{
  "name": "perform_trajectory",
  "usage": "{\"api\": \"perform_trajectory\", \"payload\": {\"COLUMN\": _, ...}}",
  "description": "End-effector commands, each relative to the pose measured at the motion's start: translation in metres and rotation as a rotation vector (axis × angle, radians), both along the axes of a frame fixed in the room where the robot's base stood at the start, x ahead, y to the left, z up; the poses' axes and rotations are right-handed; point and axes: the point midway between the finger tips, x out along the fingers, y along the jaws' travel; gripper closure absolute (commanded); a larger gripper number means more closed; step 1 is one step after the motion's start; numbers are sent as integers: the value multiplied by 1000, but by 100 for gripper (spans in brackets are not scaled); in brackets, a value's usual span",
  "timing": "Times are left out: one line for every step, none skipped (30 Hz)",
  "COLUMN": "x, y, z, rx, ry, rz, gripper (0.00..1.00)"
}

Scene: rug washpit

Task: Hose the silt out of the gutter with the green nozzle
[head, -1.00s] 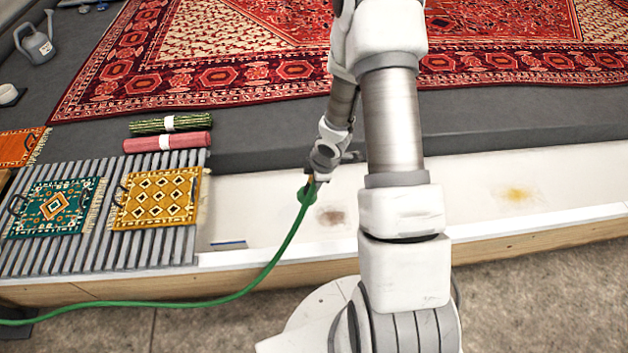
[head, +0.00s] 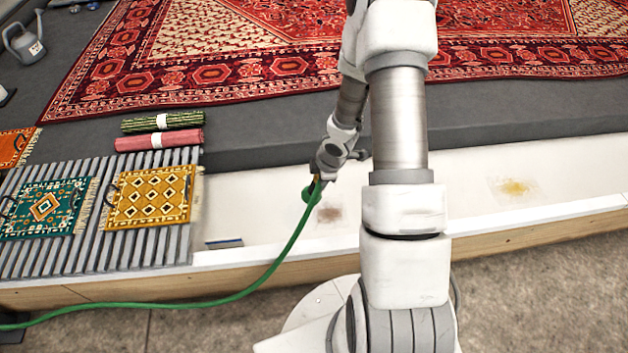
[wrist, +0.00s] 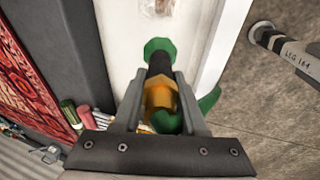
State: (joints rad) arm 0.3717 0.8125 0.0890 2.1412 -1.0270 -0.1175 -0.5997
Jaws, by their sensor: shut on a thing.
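My gripper (head: 320,176) is shut on the green nozzle (head: 311,193) and holds it over the white gutter (head: 262,200). In the wrist view the jaws (wrist: 161,100) close around the nozzle's brass-coloured body, and its green round head (wrist: 159,47) points along the gutter. The green hose (head: 270,268) trails from it down to the left. A brown silt patch (head: 328,215) lies on the gutter floor just right of the nozzle. A yellowish patch (head: 513,187) lies farther right, beyond my arm. No water shows.
A slatted rack (head: 92,251) at left holds a teal mat (head: 45,207) and a yellow mat (head: 150,196). Rolled rugs (head: 160,139) lie behind it. A large red rug (head: 215,75) covers the grey platform. A small blue-edged item (head: 224,243) lies in the gutter.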

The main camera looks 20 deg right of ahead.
Motion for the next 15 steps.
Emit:
{"api": "perform_trajectory", "payload": {"x": 0, "y": -3, "z": 0, "rx": 0, "ry": -1, "rz": -1, "gripper": 100}}
{"api": "perform_trajectory", "payload": {"x": -1, "y": -5, "z": 0, "rx": 0, "ry": -1, "rz": -2, "gripper": 100}}
{"api": "perform_trajectory", "payload": {"x": -1, "y": -7, "z": 0, "rx": 0, "ry": -1, "rz": -1, "gripper": 100}}
{"api": "perform_trajectory", "payload": {"x": -2, "y": -8, "z": 0, "rx": 0, "ry": -1, "rz": -2, "gripper": 100}}
{"api": "perform_trajectory", "payload": {"x": -2, "y": -10, "z": 0, "rx": 0, "ry": -1, "rz": -2, "gripper": 100}}
{"api": "perform_trajectory", "payload": {"x": -3, "y": -12, "z": 0, "rx": 1, "ry": -1, "rz": -3, "gripper": 100}}
{"api": "perform_trajectory", "payload": {"x": -3, "y": -13, "z": 0, "rx": 0, "ry": -1, "rz": -2, "gripper": 100}}
{"api": "perform_trajectory", "payload": {"x": -3, "y": -14, "z": 0, "rx": 1, "ry": -1, "rz": -1, "gripper": 100}}
{"api": "perform_trajectory", "payload": {"x": -4, "y": -16, "z": 0, "rx": 1, "ry": -1, "rz": -1, "gripper": 100}}
{"api": "perform_trajectory", "payload": {"x": -4, "y": -18, "z": 0, "rx": 1, "ry": -1, "rz": -2, "gripper": 100}}
{"api": "perform_trajectory", "payload": {"x": -4, "y": -19, "z": 0, "rx": 1, "ry": -1, "rz": -2, "gripper": 100}}
{"api": "perform_trajectory", "payload": {"x": -5, "y": -21, "z": 0, "rx": 1, "ry": -1, "rz": -2, "gripper": 100}}
{"api": "perform_trajectory", "payload": {"x": -5, "y": -23, "z": 0, "rx": 0, "ry": -1, "rz": -2, "gripper": 100}}
{"api": "perform_trajectory", "payload": {"x": -6, "y": -24, "z": 0, "rx": 0, "ry": -1, "rz": -2, "gripper": 100}}
{"api": "perform_trajectory", "payload": {"x": -6, "y": -26, "z": 0, "rx": 0, "ry": -2, "rz": -2, "gripper": 100}}
